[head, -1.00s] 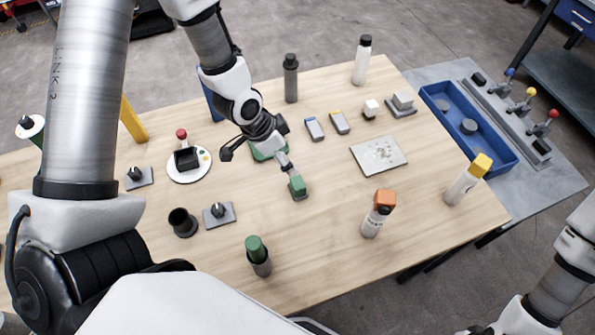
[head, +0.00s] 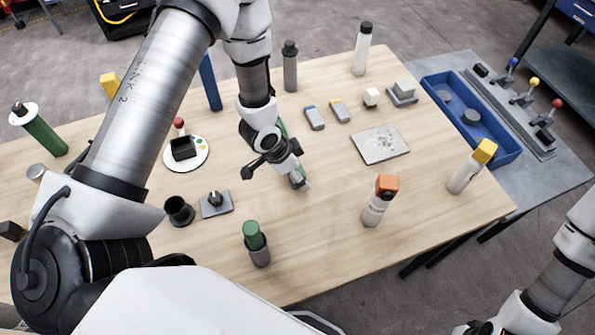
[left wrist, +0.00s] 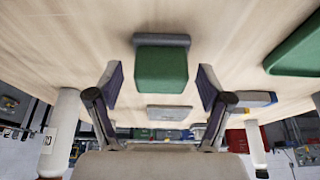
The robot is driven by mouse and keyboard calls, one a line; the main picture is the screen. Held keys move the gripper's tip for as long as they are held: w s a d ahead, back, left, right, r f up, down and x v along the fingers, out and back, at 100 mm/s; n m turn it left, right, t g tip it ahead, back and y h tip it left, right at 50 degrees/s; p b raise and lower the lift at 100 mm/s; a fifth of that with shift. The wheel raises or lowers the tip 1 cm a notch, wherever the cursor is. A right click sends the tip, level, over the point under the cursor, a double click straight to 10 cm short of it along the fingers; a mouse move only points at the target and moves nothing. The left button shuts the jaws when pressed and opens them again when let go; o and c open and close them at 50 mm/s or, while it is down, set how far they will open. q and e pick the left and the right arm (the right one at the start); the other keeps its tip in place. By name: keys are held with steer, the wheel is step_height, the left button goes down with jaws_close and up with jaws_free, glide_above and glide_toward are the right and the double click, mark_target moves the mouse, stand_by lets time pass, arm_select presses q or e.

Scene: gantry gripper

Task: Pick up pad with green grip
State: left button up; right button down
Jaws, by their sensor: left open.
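The pad with the green grip (head: 298,181) is on the wooden table, partly covered by my left gripper in the head view. In the left wrist view its green block (left wrist: 161,70) sits on a thin grey base (left wrist: 161,40). My left gripper (head: 288,165) is over it, fingers pointing down toward it. In the left wrist view, the left gripper (left wrist: 160,84) has its two fingers apart, one on each side of the green block, with gaps showing between. My right arm shows at the lower right of the head view, but its gripper is out of view.
A green flat thing (left wrist: 298,48) lies near the gripper. Small blue-tipped (head: 314,117) and yellow-tipped (head: 340,110) blocks and a grey plate (head: 380,145) lie to the right. An orange-capped bottle (head: 376,205) and a green-topped cylinder (head: 256,243) stand nearer. Bare table surrounds the pad's front.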

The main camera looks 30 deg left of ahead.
arm_select(q)
steer(key=shift+w+f, duration=0.1)
steer(key=c, duration=1.2)
steer(key=shift+c, duration=0.3)
step_height(320, 180, up, 10)
steer(key=shift+r+b, duration=0.15)
steer(key=shift+b, duration=0.2)
steer(key=o, duration=0.4)
steer(key=shift+c, duration=1.3)
